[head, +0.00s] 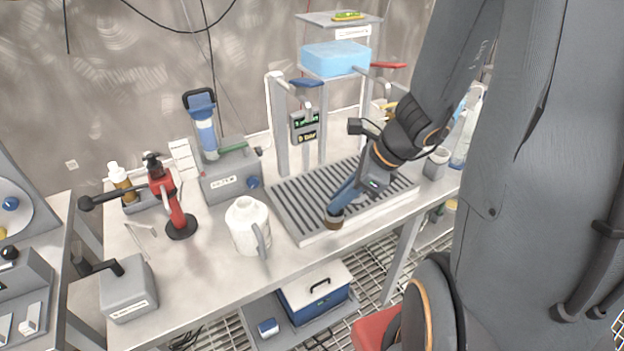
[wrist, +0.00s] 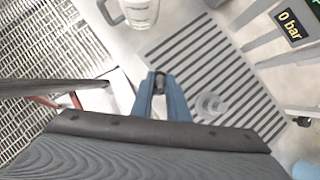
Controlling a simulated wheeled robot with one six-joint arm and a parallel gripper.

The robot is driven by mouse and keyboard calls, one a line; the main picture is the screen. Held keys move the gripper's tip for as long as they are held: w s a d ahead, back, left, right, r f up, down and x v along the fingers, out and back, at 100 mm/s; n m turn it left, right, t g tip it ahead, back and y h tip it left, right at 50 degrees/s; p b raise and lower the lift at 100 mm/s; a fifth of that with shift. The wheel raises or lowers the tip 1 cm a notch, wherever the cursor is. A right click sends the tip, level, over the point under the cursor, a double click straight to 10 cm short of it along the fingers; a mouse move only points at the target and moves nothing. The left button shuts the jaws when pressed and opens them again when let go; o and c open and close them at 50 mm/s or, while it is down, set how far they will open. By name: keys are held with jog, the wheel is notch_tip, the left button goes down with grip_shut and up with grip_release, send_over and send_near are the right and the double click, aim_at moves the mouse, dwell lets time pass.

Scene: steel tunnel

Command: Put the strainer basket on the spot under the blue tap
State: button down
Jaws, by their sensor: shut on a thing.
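My gripper (head: 337,211) is shut on a small brown and dark cup-like thing (head: 334,224), which I take to be the strainer basket. It is over the front edge of the slatted drip tray (head: 292,203). In the wrist view the blue fingers (wrist: 160,84) close on its dark top (wrist: 160,76), and its lower part is hidden. The blue tap (head: 306,84) is on the stand behind the tray. The spot under it is not clearly visible in the head view. A clear round thing (wrist: 211,105) lies on the slats in the wrist view.
A white jug (head: 246,228) stands just left of the tray and also shows in the wrist view (wrist: 141,14). A grinder-like grey box (head: 230,178) and a red press (head: 172,205) are further left. A pressure display (head: 306,126) hangs behind the tray.

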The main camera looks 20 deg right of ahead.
jog(key=w+p, duration=0.1)
jog(key=w, duration=0.2)
jog(key=w+a+p, duration=0.1)
jog(key=w, duration=0.3)
jog(key=w+a+f+p, duration=0.1)
jog(key=w, duration=0.3)
jog(key=shift+w+a, duration=0.15)
jog(key=shift+w, duration=0.05)
jog(key=shift+f, duration=0.25)
jog(key=shift+f, duration=0.1)
jog(key=shift+f, duration=0.1)
jog(key=c, duration=1.7)
grip_release()
jog(key=shift+r, duration=0.2)
